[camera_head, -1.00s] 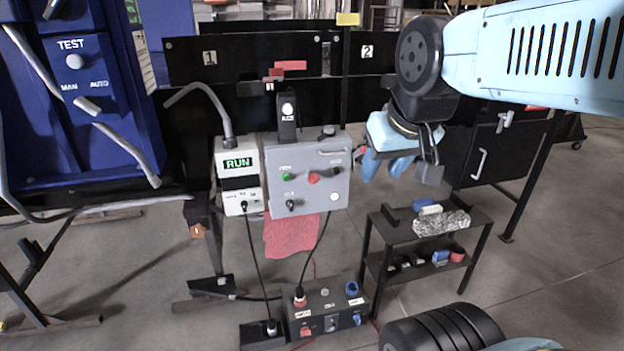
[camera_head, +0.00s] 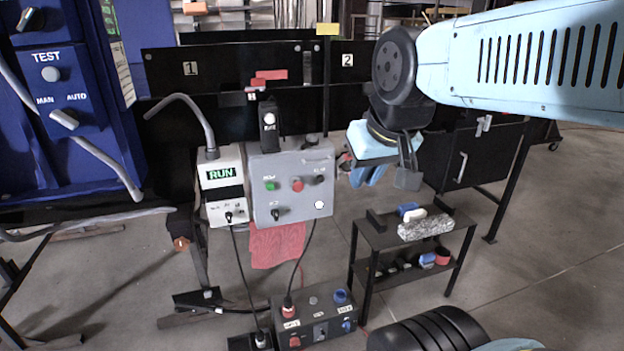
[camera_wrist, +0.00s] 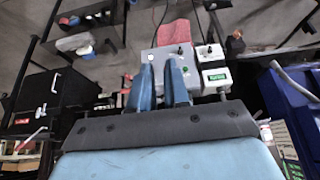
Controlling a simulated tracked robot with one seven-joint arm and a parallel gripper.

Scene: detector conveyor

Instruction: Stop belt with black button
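The grey control box (camera_head: 292,160) hangs in front of the black rail in the head view. Its face carries a black button (camera_head: 319,179) at upper right, a red button (camera_head: 297,184), a green button (camera_head: 270,185), a lit white button (camera_head: 319,205) and a black knob (camera_head: 278,213). My gripper (camera_head: 367,176) is in the air right of the box, apart from it. Its two blue fingers have a narrow gap with nothing between them. In the wrist view my gripper (camera_wrist: 161,72) points towards the grey box (camera_wrist: 166,58). The black button is not clear there.
A white unit with a green RUN display (camera_head: 221,172) adjoins the box on the left. A blue TEST cabinet (camera_head: 100,130) stands at far left. A black shelf stand (camera_head: 380,238) is below my gripper. A socket box (camera_head: 318,312) with cables is on the floor.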

